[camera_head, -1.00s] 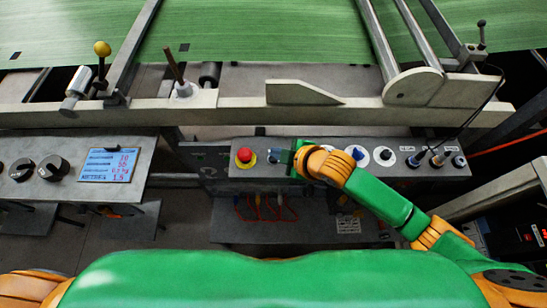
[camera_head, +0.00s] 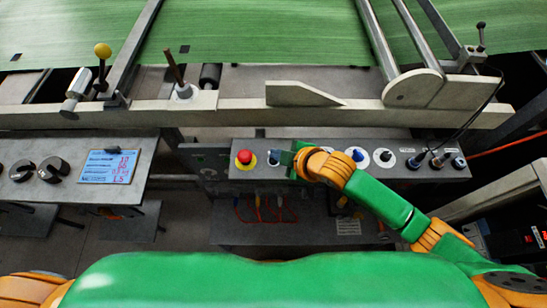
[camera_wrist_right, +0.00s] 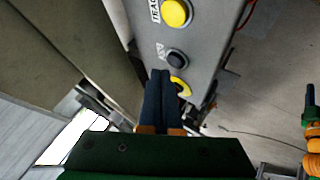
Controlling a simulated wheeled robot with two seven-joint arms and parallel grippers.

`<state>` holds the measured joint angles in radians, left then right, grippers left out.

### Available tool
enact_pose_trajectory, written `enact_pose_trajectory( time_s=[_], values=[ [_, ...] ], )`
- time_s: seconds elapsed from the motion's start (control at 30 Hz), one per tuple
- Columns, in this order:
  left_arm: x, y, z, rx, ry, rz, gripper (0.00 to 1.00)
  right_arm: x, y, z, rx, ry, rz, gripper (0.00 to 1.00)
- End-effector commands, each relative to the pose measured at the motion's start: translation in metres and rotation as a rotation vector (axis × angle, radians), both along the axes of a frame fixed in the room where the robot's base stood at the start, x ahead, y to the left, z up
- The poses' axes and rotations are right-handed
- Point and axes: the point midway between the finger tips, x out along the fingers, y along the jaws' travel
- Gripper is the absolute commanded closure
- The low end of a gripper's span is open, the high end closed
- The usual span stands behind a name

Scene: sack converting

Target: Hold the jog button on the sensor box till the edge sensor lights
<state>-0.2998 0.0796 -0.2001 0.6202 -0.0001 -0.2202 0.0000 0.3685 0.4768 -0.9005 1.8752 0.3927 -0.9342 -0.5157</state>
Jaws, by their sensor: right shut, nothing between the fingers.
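The grey sensor box (camera_head: 325,172) stands in front of the machine in the head view. In the right wrist view its face (camera_wrist_right: 200,45) carries a black button (camera_wrist_right: 177,60) with a label that seems to read JOG. My right gripper (camera_wrist_right: 160,73) is shut and empty, its dark fingertips close beside this button; contact cannot be told. In the head view my right gripper (camera_head: 287,157) hides part of the box's top. My left gripper (camera_wrist_right: 310,97) seems to show small at the right edge of the wrist view. No lit edge sensor can be made out.
A red stop button (camera_head: 245,157) is left of my right gripper. A yellow button (camera_wrist_right: 176,12) lies beyond the black one. A blue knob (camera_head: 357,154) and cable sockets sit farther right. A display panel (camera_head: 108,167) is at left; a pale rail (camera_head: 235,116) runs behind.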

Motion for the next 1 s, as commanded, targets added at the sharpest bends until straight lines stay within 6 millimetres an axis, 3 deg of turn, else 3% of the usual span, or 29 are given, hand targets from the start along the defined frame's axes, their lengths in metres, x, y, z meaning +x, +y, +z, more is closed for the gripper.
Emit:
enact_pose_trajectory(
  time_s=[1.0],
  values=[
    [-0.0001,0.0003,-0.0018,0.000,0.000,0.000,0.35,0.0000,-0.0001,-0.0087,0.000,0.000,0.000,1.00]
  ],
)
